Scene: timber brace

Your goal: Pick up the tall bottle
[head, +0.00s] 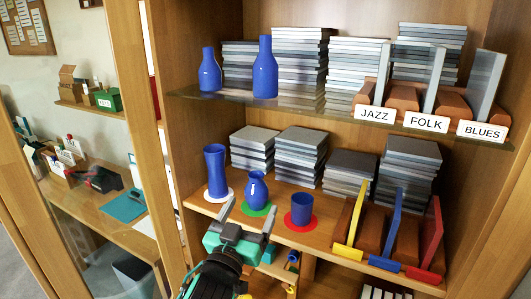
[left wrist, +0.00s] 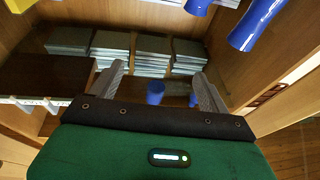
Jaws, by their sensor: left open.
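The tall bottle (head: 265,70) is blue and stands upright on the upper glass shelf (head: 330,115). A shorter blue bottle (head: 209,72) stands to its left. My left gripper (head: 248,216) is open, low at the front of the lower shelf and well below the tall bottle. Its fingers point toward a blue vase (head: 256,187) on a green disc; I cannot tell whether they touch it. In the left wrist view the open fingers (left wrist: 159,72) have blue things between and beyond them, which I cannot match surely. My right gripper is not in view.
A blue tall vase (head: 216,170) and a blue cup (head: 302,212) flank the middle vase on the lower shelf. Grey stacks (head: 300,60) stand close behind the bottles. Labelled dividers (head: 427,122) fill the upper right. A wooden upright (head: 130,100) borders the cabinet's left.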

